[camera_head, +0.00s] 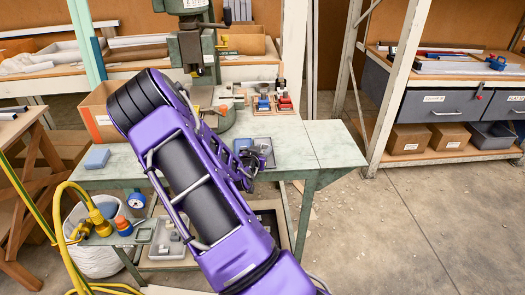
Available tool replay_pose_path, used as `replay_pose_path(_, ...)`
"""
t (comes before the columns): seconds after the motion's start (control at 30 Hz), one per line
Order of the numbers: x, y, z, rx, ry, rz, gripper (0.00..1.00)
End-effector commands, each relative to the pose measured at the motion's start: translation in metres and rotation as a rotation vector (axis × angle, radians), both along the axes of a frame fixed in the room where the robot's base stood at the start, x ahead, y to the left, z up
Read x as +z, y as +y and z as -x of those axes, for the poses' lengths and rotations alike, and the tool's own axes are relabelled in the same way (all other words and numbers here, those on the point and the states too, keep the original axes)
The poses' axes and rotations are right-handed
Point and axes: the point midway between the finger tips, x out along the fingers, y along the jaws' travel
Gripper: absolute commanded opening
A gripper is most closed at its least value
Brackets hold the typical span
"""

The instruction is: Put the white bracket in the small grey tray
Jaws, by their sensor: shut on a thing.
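My gripper (247,162) is low over the green bench top, just left of and close to a small grey tray (270,152). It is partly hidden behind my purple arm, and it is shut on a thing. The white bracket cannot be made out clearly; the spot between the fingers is dark and covered by the arm. The small grey tray sits near the front right part of the bench top, with its left side partly behind my gripper. I cannot tell whether the held thing touches the tray.
A fly press (190,45) stands behind my arm. A wooden board with blue and red items (275,103) is at the back. A blue block (97,158) and a cardboard box (100,112) are at left. The bench's right end (335,145) is clear.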

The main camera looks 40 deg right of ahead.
Motion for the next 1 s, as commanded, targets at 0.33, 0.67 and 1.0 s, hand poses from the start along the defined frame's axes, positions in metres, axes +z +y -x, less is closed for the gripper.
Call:
replay_pose_path(0.33,-0.002,0.0,0.0,0.0,0.0,0.0,0.49)
replay_pose_path(0.67,-0.002,0.0,0.0,0.0,0.0,0.0,0.66)
replay_pose_path(1.0,0.011,0.025,0.017,0.003,0.0,-0.002,0.66)
